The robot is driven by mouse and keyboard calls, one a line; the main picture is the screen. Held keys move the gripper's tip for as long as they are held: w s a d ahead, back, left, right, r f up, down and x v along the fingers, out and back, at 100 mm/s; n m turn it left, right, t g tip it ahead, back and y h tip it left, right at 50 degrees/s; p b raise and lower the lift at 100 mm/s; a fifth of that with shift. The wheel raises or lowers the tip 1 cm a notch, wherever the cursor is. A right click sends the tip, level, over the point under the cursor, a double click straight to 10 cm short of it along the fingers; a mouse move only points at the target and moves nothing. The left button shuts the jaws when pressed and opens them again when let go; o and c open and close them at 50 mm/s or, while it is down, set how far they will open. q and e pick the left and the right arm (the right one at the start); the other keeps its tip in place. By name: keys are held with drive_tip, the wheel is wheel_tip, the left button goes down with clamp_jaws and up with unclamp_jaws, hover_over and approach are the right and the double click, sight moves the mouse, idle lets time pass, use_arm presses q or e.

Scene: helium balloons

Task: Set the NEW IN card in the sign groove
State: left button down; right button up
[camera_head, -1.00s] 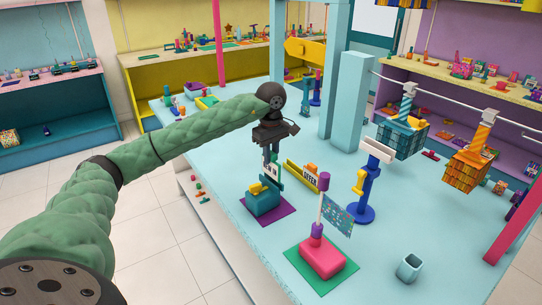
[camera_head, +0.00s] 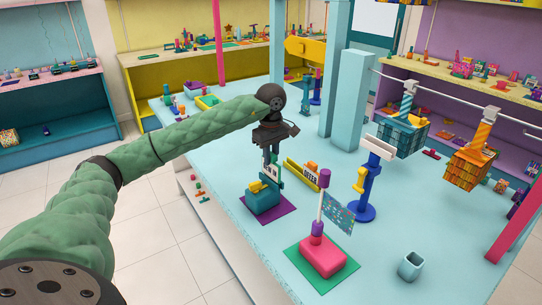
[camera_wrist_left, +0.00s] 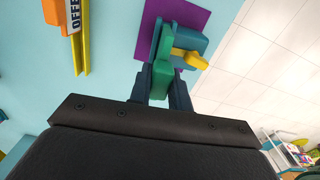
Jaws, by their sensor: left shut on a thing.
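My left gripper (camera_head: 270,157) points down over the teal sign block (camera_head: 265,202) and is shut on a green card (camera_head: 277,176). A pale lettered patch shows on the card in the head view, but I cannot read it. In the left wrist view the green card (camera_wrist_left: 163,70) sits between the fingers, right over the teal block (camera_wrist_left: 208,40). The block stands on a purple mat (camera_head: 284,214) and has a yellow piece (camera_head: 257,187) on it. The card's lower edge is close to the block; I cannot tell whether it sits in a groove. My right gripper is not in view.
A yellow strip (camera_head: 298,170) with an OFFER card (camera_head: 311,175) stands just right of the block. A pink block (camera_head: 323,257) with a pole and flag stands in front on a green mat. A blue stand (camera_head: 365,208) and an open cup (camera_head: 411,266) are to the right.

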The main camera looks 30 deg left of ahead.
use_arm(q)
drive_tip(key=shift+f+b, duration=1.05)
drive_tip(key=shift+f, duration=0.2)
drive_tip(key=c, duration=1.2)
unclamp_jaws()
drive_tip(key=shift+r, duration=0.15)
wheel_tip(320, 180, up, 6)
drive_tip(key=shift+b, duration=1)
drive_tip(key=shift+r, duration=0.75)
